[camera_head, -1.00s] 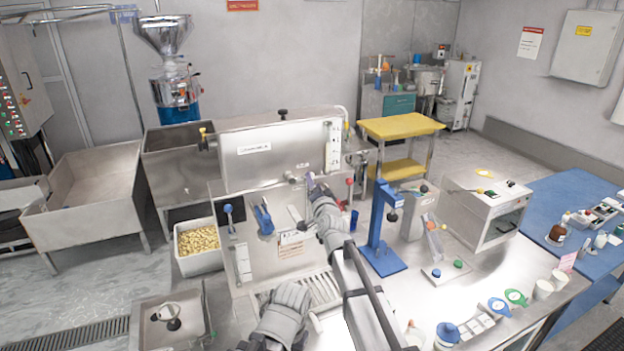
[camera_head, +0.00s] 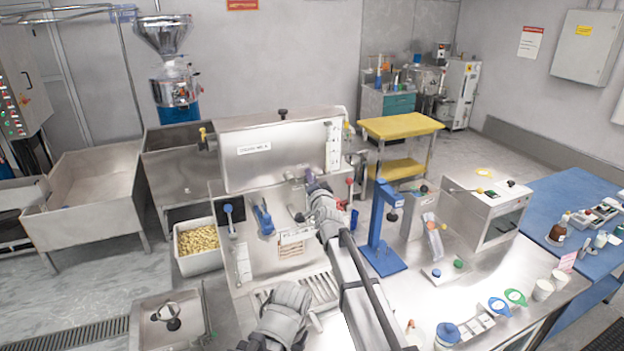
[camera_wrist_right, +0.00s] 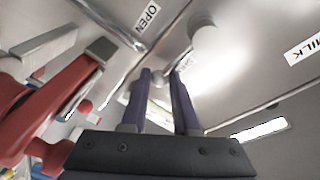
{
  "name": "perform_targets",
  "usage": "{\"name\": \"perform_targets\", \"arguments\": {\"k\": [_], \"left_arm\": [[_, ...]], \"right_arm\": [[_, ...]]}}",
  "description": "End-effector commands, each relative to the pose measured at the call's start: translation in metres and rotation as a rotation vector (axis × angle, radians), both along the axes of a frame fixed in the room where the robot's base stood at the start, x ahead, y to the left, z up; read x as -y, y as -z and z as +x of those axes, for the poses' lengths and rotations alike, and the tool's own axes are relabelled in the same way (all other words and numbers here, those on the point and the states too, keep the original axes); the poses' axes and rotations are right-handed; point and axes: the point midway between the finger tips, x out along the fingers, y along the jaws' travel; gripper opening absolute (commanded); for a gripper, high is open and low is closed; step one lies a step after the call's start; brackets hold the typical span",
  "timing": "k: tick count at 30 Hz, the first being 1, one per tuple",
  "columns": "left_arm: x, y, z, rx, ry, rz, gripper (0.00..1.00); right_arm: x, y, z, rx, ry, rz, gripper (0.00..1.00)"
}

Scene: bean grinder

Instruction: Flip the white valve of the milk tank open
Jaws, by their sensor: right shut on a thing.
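The steel milk tank (camera_head: 262,152) stands on the workbench, with a label on its front. In the right wrist view its wall carries a MILK label (camera_wrist_right: 316,48) and an OPEN label (camera_wrist_right: 146,22). My right gripper (camera_head: 311,181), with purple fingers, is at the tank's lower right front. The right wrist view shows its fingertips (camera_wrist_right: 160,74) close together at the white valve (camera_wrist_right: 205,42), a pale rounded piece against the tank. The gripper is shut on it, and the fingers hide part of the grip.
A red lever (camera_wrist_right: 48,112) is close left of the fingers in the right wrist view. A blue press stand (camera_head: 380,230) is right of my right arm. A bin of beans (camera_head: 198,242) stands at the left.

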Motion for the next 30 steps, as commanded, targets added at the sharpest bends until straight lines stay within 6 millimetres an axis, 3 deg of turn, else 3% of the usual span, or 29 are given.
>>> {"name": "perform_targets", "arguments": {"k": [5, 30], "left_arm": [[0.0000, 0.0000, 0.0000, 0.000, 0.000, 0.000, 0.50], [0.0000, 0.0002, 0.0000, 0.000, 0.000, 0.000, 0.50]], "right_arm": [[0.0000, 0.0000, 0.0001, 0.000, 0.000, 0.000, 0.00], [-0.0003, 0.0006, -0.0002, -0.002, -0.001, -0.002, 0.00]]}}
